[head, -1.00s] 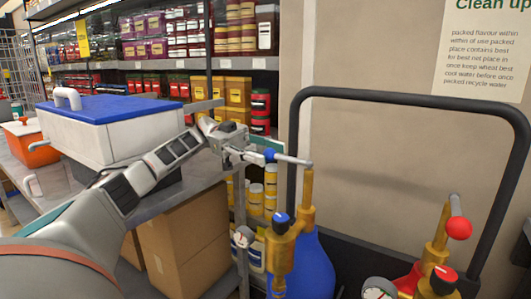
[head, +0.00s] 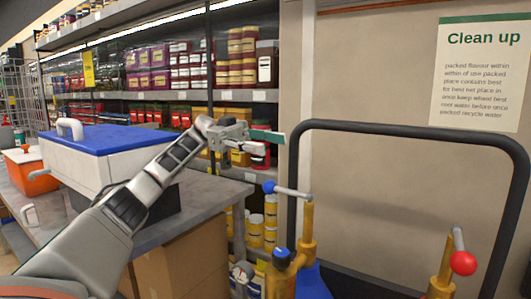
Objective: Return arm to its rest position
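My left arm comes in from the left, over the table and in front of the shelves. My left gripper (head: 266,137) is above and slightly left of the blue lever knob (head: 269,187), apart from it. One teal finger pad shows clearly; the gap between the fingers cannot be made out. The lever (head: 292,193) points left from the top of the brass post (head: 308,225) of the blue pump (head: 308,280). No object shows in the gripper. My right arm and gripper are out of view.
A black hoop rail (head: 410,128) rises behind the pumps. A second lever with a red knob (head: 463,263) is at the right. A white case with a blue lid (head: 120,137) and an orange container (head: 35,170) stand on the grey table (head: 200,205). Stocked shelves are behind.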

